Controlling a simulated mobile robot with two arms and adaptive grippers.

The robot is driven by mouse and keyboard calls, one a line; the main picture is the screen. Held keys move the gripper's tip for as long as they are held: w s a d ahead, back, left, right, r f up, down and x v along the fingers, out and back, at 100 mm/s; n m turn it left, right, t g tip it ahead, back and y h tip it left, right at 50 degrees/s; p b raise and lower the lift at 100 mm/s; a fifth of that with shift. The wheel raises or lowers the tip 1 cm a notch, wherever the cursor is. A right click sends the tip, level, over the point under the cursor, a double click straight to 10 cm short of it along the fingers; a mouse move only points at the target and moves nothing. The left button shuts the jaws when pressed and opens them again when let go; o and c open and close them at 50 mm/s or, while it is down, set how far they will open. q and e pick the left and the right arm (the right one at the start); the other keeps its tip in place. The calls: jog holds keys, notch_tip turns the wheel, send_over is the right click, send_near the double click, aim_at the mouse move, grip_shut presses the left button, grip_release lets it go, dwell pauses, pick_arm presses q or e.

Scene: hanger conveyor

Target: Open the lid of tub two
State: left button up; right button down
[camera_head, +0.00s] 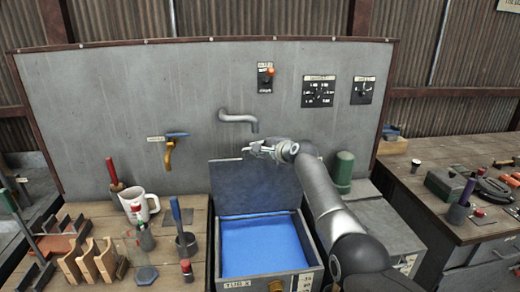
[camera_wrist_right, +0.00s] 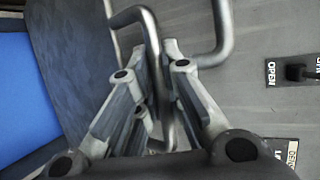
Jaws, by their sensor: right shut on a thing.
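A tub with a label that looks like "TUB 2" (camera_head: 268,283) stands at the front centre, its inside bright blue. Its dark lid (camera_head: 250,192) stands raised at the back of the tub, close to upright. The lid (camera_wrist_right: 75,60) also shows in the right wrist view, with its metal bar handle (camera_wrist_right: 150,30). My right gripper (camera_head: 252,150) is at the lid's top edge. In the wrist view its fingers (camera_wrist_right: 163,60) are shut around the handle. My left gripper is not in view.
A grey spout (camera_head: 240,120) sticks out of the panel close to my right gripper. A green canister (camera_head: 343,168) stands on the box at right. A wooden bench (camera_head: 110,215) at left holds a mug (camera_head: 138,204) and tools. A workbench (camera_head: 440,152) stands at right.

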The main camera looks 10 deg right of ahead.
jog(key=shift+r, duration=0.1)
jog(key=c, duration=1.5)
grip_release()
jog(key=shift+v, duration=6)
